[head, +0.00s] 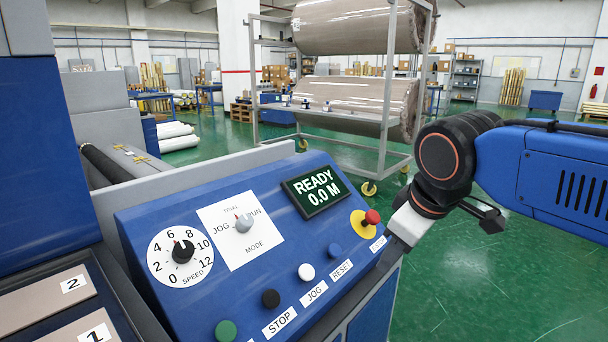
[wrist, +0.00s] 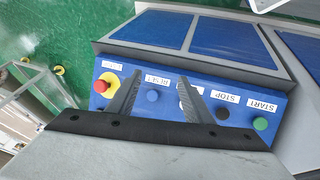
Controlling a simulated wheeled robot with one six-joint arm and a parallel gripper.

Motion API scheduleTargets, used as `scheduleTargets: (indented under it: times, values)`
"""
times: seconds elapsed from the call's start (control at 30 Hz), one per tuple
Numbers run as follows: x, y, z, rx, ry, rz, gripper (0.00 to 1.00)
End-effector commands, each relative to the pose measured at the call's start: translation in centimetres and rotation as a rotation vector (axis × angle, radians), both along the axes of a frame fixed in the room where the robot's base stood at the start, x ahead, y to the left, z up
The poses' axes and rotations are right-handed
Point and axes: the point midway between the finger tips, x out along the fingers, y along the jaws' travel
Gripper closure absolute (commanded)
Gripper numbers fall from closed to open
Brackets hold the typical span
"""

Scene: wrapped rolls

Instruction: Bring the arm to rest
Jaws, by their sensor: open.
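My gripper (wrist: 160,77) is open and empty in the wrist view, its two dark fingers spread over the blue control panel (wrist: 172,84). The blue reset button (wrist: 152,96) shows between the fingers, and the right finger partly covers the white jog button. In the head view my arm comes in from the right and ends at the right edge of the control panel (head: 150,222); the fingertips are not clear there. Whether they touch the panel I cannot tell. The display (head: 317,192) reads READY 0.0 M.
A red emergency button (head: 372,217) on a yellow base sits close to my gripper. The panel also has a speed dial (head: 182,253), a mode knob (head: 243,223) and several buttons. A wheeled rack (head: 384,110) with large wrapped rolls (head: 350,104) stands behind. Green floor (head: 460,290) is open at right.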

Motion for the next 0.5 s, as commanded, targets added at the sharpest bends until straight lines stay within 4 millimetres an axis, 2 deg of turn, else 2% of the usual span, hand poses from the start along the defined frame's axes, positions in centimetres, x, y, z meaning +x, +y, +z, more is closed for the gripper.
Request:
scheduleTargets:
  times: [0.03,0.2,0.4,0.5]
  values:
    - [-0.8,-1.6,-1.2,0.019,0.007,-0.063,0.54]
    - [-3.7,-5.7,-5.3,0.091,0.032,-0.261,0.54]
    - [-7.5,-9.2,-10.2,0.175,0.055,-0.492,0.54]
    - [-9.1,-10.4,-12.3,0.210,0.062,-0.588,0.54]
